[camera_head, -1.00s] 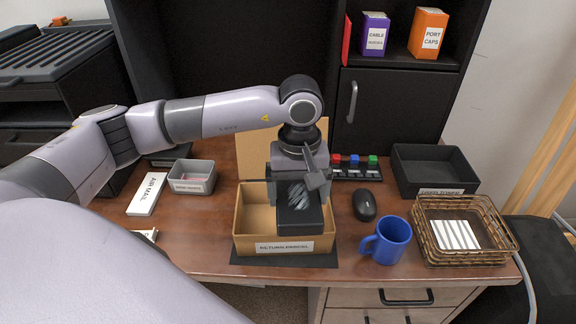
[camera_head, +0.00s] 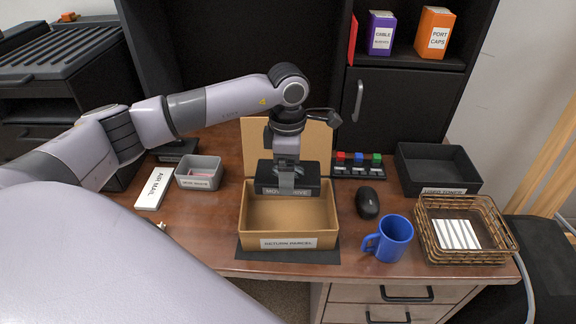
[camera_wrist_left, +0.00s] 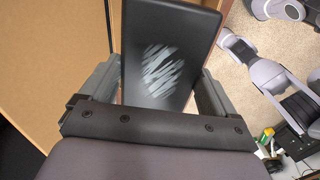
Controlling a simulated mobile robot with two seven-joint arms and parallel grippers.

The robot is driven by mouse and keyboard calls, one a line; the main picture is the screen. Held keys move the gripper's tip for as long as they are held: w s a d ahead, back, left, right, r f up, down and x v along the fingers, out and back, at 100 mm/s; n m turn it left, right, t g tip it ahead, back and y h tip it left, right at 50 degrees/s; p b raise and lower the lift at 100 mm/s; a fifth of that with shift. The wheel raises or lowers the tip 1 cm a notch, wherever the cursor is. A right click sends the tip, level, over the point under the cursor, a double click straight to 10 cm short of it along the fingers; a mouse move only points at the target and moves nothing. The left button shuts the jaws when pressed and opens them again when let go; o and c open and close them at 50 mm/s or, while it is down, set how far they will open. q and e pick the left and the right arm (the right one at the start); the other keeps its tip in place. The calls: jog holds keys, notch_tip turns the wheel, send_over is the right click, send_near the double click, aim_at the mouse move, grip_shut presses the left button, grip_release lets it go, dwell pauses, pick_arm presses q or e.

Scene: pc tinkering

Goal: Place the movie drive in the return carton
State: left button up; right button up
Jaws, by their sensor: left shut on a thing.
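The movie drive (camera_head: 302,188) is a flat black box with a label on its front edge. My left gripper (camera_head: 286,180) is shut on it and holds it over the back part of the return carton (camera_head: 247,226). The carton is an open brown box labelled "RETURN PARCEL", with its lid flap standing up behind. The bare carton floor shows in front of the drive. In the left wrist view the drive (camera_wrist_left: 170,55) is between the two fingers of my left gripper (camera_wrist_left: 155,90), a pale smeared mark on its face. My right gripper is not in view.
A blue mug (camera_head: 391,239) and a black mouse (camera_head: 367,202) stand right of the carton. A wire basket (camera_head: 465,235) and a black tray (camera_head: 425,170) are farther right. A grey bin (camera_head: 198,173) and a white "AIR MAIL" box (camera_head: 154,188) are at left.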

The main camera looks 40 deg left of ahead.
pick_arm(q)
jog(key=shift+f+b, duration=4.1)
jog(key=shift+f, duration=1.85)
jog(key=shift+f+b, duration=0.55)
jog(key=shift+f, duration=0.55)
jog(key=shift+f+b, duration=0.4)
jog(key=shift+b, duration=0.2)
jog(key=o, duration=1.7)
notch_tip(320, 180, up, 8)
jog(key=shift+f, duration=0.25)
